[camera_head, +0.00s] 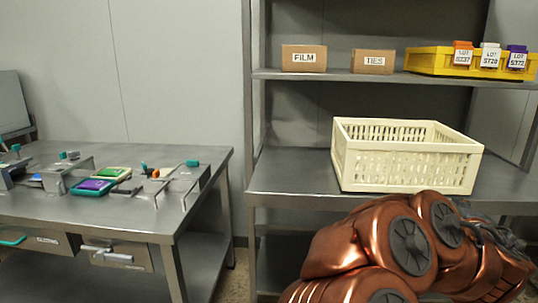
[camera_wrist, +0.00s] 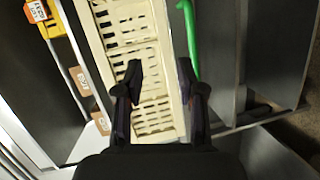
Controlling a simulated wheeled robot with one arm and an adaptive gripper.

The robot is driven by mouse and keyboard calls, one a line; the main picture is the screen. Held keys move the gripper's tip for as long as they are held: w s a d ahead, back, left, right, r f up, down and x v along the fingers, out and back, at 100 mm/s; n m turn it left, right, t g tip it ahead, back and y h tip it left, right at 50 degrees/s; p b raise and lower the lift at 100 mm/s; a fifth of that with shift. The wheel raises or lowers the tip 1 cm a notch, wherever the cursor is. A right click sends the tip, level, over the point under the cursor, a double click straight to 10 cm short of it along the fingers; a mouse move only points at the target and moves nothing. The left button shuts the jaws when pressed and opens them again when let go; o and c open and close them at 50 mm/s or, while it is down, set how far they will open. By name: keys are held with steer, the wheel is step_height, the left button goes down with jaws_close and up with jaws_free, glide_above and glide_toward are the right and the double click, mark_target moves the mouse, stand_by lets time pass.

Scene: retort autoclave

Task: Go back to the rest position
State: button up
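My gripper (camera_wrist: 160,72) is open in the wrist view, its two dark fingers apart with nothing held between them. The cream slatted crate (camera_wrist: 128,55) shows behind and between the fingers; I cannot tell how far off it is. In the head view my copper arm is folded across the lower right, in front of the shelf unit, and my gripper cannot be made out clearly there. The crate (camera_head: 410,175) stands upright on the middle shelf, just above and behind my arm.
The metal shelf (camera_head: 290,170) has free room left of the crate. Above are a FILM box (camera_head: 304,58), a TIES box (camera_head: 373,62) and a yellow bin (camera_head: 428,61) with lot tags. A steel bench (camera_head: 135,212) with fixtures stands left. A green strip (camera_wrist: 190,40) lies beside the crate.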

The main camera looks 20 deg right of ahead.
steer(key=s+a+f+m+g+y, duration=0.1)
steer(key=a+f+m+g+y, duration=0.1)
steer(key=a+f+m+g, duration=0.45)
steer(key=s+a+f+m+g+y, duration=0.25)
steer(key=a+f, duration=0.45)
steer(key=a, duration=0.7)
steer(key=s+a+f+g+y, duration=0.25)
steer(key=s+a, duration=0.45)
steer(key=a, duration=0.4)
steer(key=s+a+f+g+y, duration=0.1)
steer(key=s+a+g+y, duration=0.2)
steer(key=s+a, duration=0.6)
steer(key=s+a+p+v, duration=0.1)
steer(key=s+p+v, duration=0.1)
steer(key=p+v, duration=0.9)
steer(key=s+a+r+p+v, duration=0.1)
steer(key=s+p+v, duration=0.1)
steer(key=p+v, duration=1)
steer(key=shift+r, duration=0.35)
steer(key=shift+s+t, duration=0.1)
steer(key=shift+t, duration=0.15)
